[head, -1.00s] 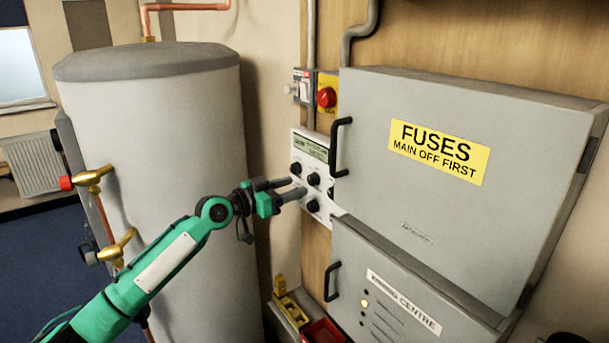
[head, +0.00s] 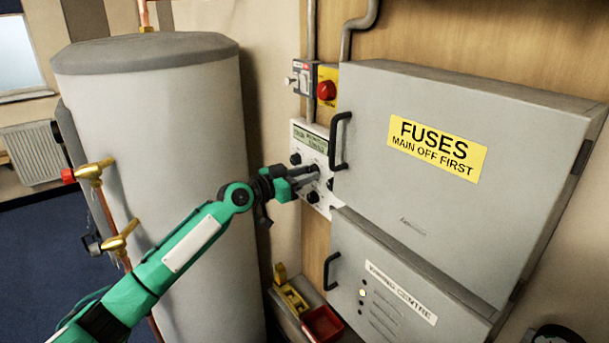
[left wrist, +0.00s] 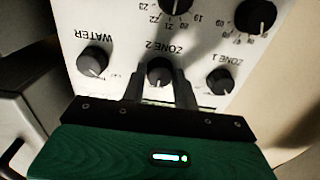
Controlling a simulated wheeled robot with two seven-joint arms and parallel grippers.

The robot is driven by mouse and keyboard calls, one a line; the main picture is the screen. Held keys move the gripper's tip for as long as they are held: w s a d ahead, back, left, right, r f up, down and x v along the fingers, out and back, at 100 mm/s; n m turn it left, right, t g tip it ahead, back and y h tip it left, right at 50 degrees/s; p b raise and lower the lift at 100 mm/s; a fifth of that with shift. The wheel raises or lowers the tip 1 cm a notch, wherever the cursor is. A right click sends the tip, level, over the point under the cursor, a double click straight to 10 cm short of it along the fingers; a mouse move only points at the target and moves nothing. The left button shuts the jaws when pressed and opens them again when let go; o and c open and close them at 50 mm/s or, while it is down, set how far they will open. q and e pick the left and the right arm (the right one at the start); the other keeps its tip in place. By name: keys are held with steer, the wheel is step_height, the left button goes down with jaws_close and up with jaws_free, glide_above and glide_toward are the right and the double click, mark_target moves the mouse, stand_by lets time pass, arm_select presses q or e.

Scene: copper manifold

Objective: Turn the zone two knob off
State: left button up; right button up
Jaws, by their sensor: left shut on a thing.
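A white control panel (head: 311,138) with a small display and black round knobs is on the wall left of the fuse box. In the left wrist view, upside down, the knob marked ZONE 2 (left wrist: 159,68) sits between the fingers of my left gripper (left wrist: 160,88). Its white pointer mark faces the gripper side. In the head view my left gripper (head: 311,176) reaches the panel and its fingers partly cover the knobs. It is shut on the zone two knob. My right gripper is in neither view.
The ZONE 1 knob (left wrist: 218,80) and the WATER knob (left wrist: 93,60) flank it closely. The grey fuse box (head: 450,120) and its black handle (head: 336,140) project just right of the panel. A large tank (head: 160,130) stands left.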

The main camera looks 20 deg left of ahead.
arm_select(q)
steer(key=shift+n, duration=4.5)
steer(key=o, duration=1)
steer(key=shift+c, duration=0.2)
